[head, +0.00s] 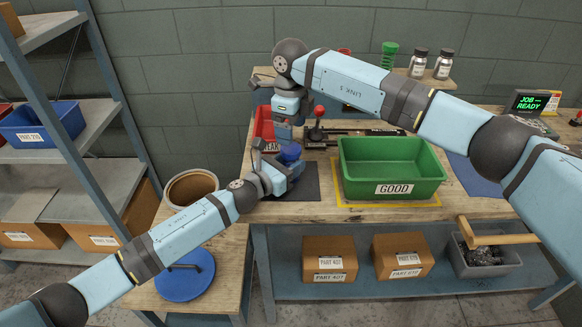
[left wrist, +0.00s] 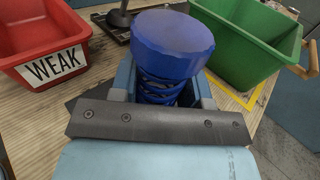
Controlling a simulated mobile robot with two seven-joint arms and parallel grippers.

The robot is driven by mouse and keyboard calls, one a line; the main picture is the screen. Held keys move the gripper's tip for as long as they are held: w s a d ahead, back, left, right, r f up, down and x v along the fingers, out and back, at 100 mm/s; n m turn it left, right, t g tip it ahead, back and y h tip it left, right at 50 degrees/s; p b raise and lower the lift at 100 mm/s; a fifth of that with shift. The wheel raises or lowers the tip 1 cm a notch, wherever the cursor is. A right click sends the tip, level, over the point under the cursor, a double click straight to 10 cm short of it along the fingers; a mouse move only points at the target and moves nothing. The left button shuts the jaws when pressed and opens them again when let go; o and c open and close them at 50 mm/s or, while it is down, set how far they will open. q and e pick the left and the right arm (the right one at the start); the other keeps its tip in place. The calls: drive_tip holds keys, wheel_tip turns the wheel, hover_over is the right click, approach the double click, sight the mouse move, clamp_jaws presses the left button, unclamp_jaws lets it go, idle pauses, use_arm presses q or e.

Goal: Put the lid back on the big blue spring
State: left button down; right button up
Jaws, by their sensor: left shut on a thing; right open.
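The big blue spring (left wrist: 160,92) stands upright between the fingers of my left gripper (left wrist: 166,84), which is shut on it. The blue lid (left wrist: 172,45) sits over the top of the spring; I cannot tell whether it is fully seated. In the head view the lid (head: 290,152) shows just above my left gripper (head: 287,168), over the dark mat on the bench. My right gripper (head: 284,130) is open, pointing down directly above the lid. Its fingertips are small here, and any contact with the lid is unclear.
The green GOOD bin (head: 392,163) stands right of the grippers. The red WEAK bin (left wrist: 42,40) is partly hidden behind my right gripper in the head view. A red-knobbed lever (head: 318,118) stands close behind. An open drum (head: 190,187) and a blue disc (head: 187,278) are at the left.

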wheel_tip(320, 180, down, 6)
drive_tip(key=shift+f, duration=0.1)
idle(0.4)
drive_tip(key=c, duration=0.9)
drive_tip(key=o, duration=1.1)
wheel_tip(320, 180, up, 12)
drive_tip(key=shift+r, duration=0.1)
